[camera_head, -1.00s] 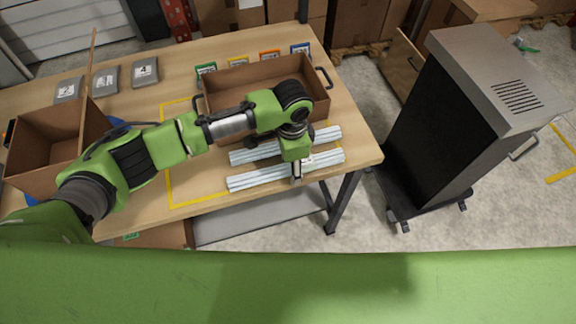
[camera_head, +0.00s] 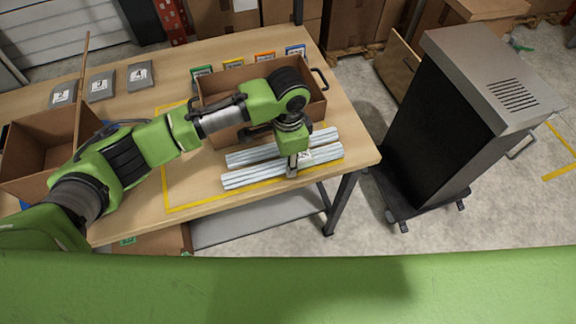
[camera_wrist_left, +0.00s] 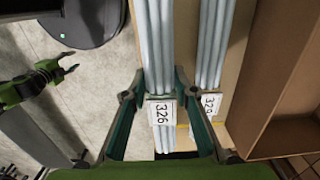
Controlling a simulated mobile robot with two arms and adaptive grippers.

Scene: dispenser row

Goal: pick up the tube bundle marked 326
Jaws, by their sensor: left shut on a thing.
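Two pale bundles of long tubes lie side by side near the table's front right. The front tube bundle marked 326 (camera_head: 246,179) shows its white label in the left wrist view (camera_wrist_left: 163,113). My left gripper (camera_head: 292,170) is over this bundle. In the left wrist view its fingers (camera_wrist_left: 161,88) are shut on the bundle's two sides, just beside the label. I cannot tell whether the bundle is clear of the table. The second tube bundle (camera_head: 251,156) lies behind; its label (camera_wrist_left: 211,103) is partly hidden by a finger. My right gripper (camera_wrist_left: 64,73) is small at the wrist view's left.
An open cardboard box (camera_head: 222,139) stands right behind the bundles. Another divided box (camera_head: 30,178) is at the table's left. A tall dark cabinet (camera_head: 445,125) stands beyond the right edge. The yellow-outlined table area left of the bundles is bare.

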